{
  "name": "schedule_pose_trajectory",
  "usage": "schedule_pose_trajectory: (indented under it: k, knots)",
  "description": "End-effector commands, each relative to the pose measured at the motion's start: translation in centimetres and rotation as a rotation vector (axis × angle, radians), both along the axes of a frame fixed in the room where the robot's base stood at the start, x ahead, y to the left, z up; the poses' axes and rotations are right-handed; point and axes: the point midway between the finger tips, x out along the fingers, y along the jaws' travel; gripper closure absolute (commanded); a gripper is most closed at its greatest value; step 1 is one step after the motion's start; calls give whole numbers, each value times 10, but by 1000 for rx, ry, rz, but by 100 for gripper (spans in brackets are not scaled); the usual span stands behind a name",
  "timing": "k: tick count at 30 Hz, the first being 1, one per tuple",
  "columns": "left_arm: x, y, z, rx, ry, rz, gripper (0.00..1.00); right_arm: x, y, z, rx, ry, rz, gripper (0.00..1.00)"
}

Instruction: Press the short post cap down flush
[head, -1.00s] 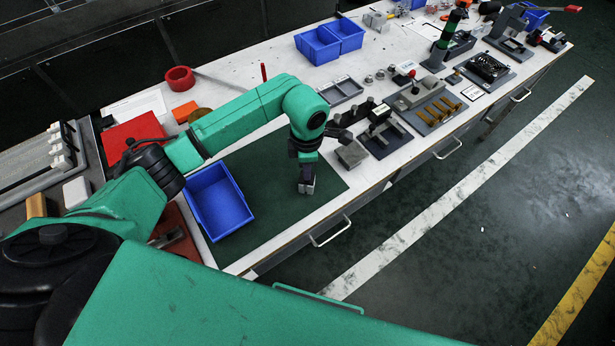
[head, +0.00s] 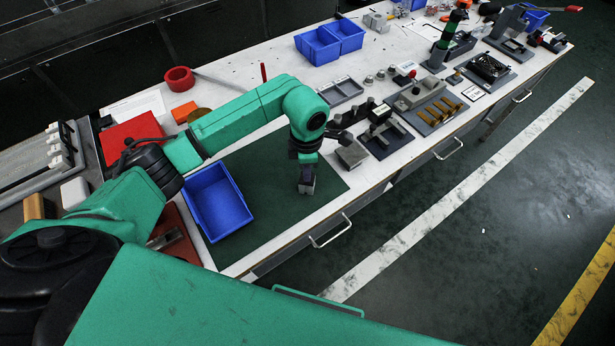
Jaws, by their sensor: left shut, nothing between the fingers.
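My left gripper (head: 307,187) points down over the green mat (head: 275,205), to the right of the blue bin. Its fingers are shut with nothing between them. A row of small dark posts with rounded tops (head: 347,118) stands beyond it, beside a grey block (head: 352,154), partly close behind my arm. The posts are too small in the head view to tell which is the short one or how high its cap sits. The gripper is apart from the posts and the block. My right gripper is not in view.
A blue bin (head: 247,216) stands on the mat's left part. Dark fixtures (head: 386,138) and a plate with brass-coloured pieces (head: 423,117) lie to the right of the posts. A grey tray (head: 341,92) and two joined blue bins (head: 318,60) stand behind. The mat around the gripper is clear.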

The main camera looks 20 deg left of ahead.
Motion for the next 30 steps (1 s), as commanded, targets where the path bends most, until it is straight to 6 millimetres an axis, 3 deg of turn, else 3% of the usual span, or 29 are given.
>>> schedule_pose_trajectory:
  k: [30]
  knots:
    - [-1, 0, -5, 2, 5, -1, 100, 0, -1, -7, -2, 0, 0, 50]
